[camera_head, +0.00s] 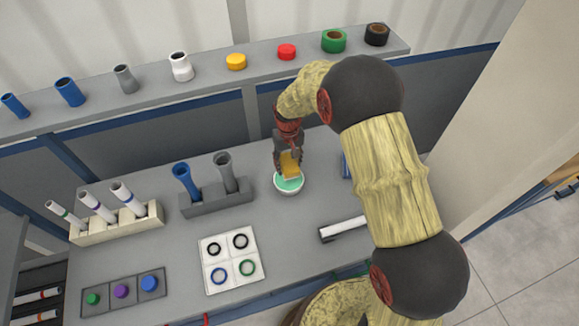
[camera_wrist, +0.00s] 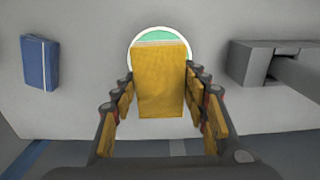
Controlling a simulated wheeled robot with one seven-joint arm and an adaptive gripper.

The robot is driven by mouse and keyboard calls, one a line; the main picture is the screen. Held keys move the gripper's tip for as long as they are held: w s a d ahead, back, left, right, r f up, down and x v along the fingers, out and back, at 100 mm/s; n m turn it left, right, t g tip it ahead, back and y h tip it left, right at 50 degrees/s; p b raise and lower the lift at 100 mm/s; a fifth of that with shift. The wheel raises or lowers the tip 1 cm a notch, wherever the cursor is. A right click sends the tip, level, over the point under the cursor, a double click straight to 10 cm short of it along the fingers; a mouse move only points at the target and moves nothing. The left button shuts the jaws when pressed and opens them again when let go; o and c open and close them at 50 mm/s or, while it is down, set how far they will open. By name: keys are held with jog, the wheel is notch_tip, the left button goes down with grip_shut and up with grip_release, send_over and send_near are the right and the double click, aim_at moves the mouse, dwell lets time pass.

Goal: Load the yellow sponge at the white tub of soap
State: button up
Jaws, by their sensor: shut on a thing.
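The yellow sponge (camera_head: 290,163) is a small block held between the fingers of my gripper (camera_head: 288,152), which points down. In the wrist view the sponge (camera_wrist: 159,85) fills the space between the fingers of my gripper (camera_wrist: 160,100). The white tub of soap (camera_head: 289,187) is a round bowl with green soap inside, standing on the table. The sponge's lower end is over the tub; I cannot tell whether it touches the soap. The tub's rim (camera_wrist: 133,50) shows behind the sponge in the wrist view, its lower part hidden.
A grey holder (camera_head: 215,202) with two pipes stands left of the tub. A white tray of rings (camera_head: 231,258) lies in front. A blue block (camera_wrist: 40,63) and a grey holder with a bar (camera_wrist: 262,62) flank the tub. A shelf (camera_head: 208,80) with pipes and tape rolls runs behind.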

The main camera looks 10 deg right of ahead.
jog(key=shift+f+b, duration=1.65)
jog(key=shift+f, duration=1.25)
jog(key=shift+f, duration=0.55)
jog(key=shift+r+p, duration=1.85)
jog(key=shift+r, duration=1.7)
